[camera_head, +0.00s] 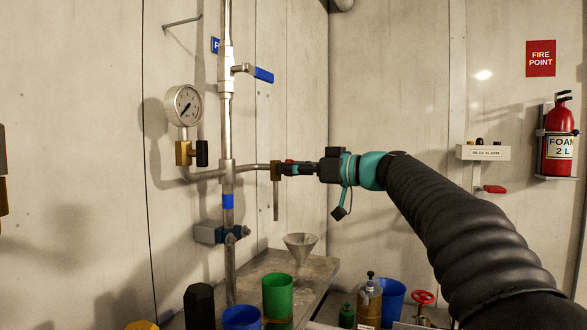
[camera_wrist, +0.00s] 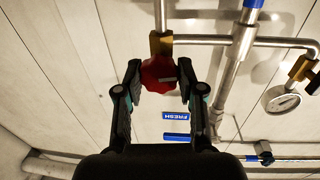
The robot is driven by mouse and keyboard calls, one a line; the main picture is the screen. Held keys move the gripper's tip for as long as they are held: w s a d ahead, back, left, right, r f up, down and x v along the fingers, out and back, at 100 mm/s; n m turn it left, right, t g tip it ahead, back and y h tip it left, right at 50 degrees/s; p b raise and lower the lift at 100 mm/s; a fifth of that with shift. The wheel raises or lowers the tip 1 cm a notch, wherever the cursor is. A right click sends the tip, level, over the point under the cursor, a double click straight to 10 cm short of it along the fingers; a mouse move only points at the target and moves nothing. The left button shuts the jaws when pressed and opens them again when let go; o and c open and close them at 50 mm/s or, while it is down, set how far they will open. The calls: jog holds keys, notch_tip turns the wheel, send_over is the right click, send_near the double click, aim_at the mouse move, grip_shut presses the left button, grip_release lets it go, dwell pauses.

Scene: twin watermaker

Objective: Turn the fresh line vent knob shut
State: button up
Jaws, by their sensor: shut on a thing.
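The fresh line vent knob is a red, faceted knob with a pale mark (camera_wrist: 158,74) in the wrist view. It sits on a brass valve body (camera_wrist: 160,43) at the end of a thin pipe. My gripper (camera_head: 290,168) reaches it from the right in the head view, and its two dark fingers lie on either side of the knob, shut on it. The brass body also shows in the head view (camera_head: 275,171), with a short outlet pipe hanging below it. In the head view the fingers mostly hide the knob. A blue FRESH label (camera_wrist: 176,116) is on the wall nearby.
A vertical pipe (camera_head: 227,120) with a blue-handled valve (camera_head: 263,74) and a pressure gauge (camera_head: 184,105) stands left of my gripper. Below are a funnel (camera_head: 300,240), a green cup (camera_head: 278,295) and a brown bottle (camera_head: 369,302). Open air lies above my arm.

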jog(key=m+g+p, duration=0.1)
jog(key=m, duration=0.8)
jog(key=m+g+p, duration=0.1)
jog(key=m, duration=0.8)
jog(key=shift+w+p, duration=0.15)
jog(key=shift+p, duration=0.15)
jog(key=shift+m, duration=0.4)
jog(key=o, duration=1.1)
jog(key=shift+o, duration=0.2)
jog(key=shift+d, duration=0.1)
jog(key=v, duration=1.2)
jog(key=shift+r, duration=0.15)
